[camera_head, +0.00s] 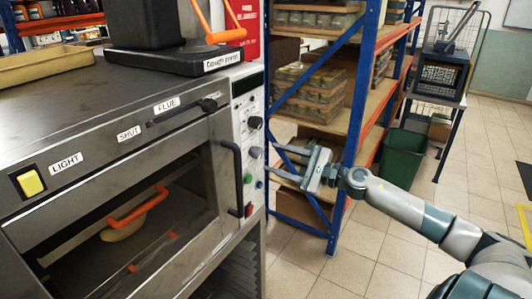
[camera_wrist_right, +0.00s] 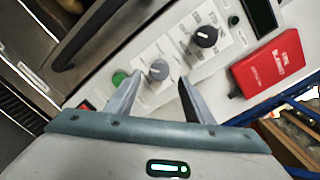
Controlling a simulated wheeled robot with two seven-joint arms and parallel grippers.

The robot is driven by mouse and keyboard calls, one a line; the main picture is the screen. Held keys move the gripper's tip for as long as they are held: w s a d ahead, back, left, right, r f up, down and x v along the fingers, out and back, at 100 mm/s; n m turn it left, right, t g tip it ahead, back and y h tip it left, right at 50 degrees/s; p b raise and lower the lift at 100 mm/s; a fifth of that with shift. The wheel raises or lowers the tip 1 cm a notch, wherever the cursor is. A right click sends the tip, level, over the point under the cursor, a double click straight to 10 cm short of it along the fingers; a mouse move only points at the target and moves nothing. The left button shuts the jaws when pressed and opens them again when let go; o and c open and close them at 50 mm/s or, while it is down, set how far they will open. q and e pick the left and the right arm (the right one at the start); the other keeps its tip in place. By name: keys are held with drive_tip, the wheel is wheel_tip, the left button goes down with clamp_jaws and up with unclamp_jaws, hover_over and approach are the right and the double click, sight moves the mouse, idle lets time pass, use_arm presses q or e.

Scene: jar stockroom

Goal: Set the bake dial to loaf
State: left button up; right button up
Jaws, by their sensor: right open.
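The oven's control panel (camera_head: 247,100) carries a black dial (camera_head: 255,122) and, below it, a grey dial (camera_head: 256,152). In the right wrist view the black dial (camera_wrist_right: 205,37) and the grey dial (camera_wrist_right: 158,70) sit on white scale plates. Their lettering is too small to read, so I cannot tell which is the bake dial or its setting. My right gripper (camera_head: 279,163) is open in front of the panel. In the wrist view its fingertips (camera_wrist_right: 160,88) point at the grey dial, with nothing between them. I cannot tell whether they touch it. My left gripper is not in view.
A green button (camera_wrist_right: 120,78) and a red switch (camera_head: 249,210) are near the dials. The oven door's black handle (camera_head: 238,175) stands out left of them. A blue-and-orange shelf rack (camera_head: 350,130) and a green bin (camera_head: 402,158) stand to the right. Open floor lies in front.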

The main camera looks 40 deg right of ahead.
sight(261, 154)
drive_tip(key=p+x, duration=0.1)
drive_tip(key=x, duration=0.1)
drive_tip(key=shift+w+a+r, duration=0.1)
drive_tip(key=shift+w+r, duration=0.1)
drive_tip(key=shift+w, duration=0.05)
drive_tip(key=shift+p+x, duration=0.35)
drive_tip(key=shift+x, duration=0.45)
drive_tip(key=shift+f, duration=0.2)
drive_tip(key=shift+c, duration=0.3)
drive_tip(key=c, duration=1)
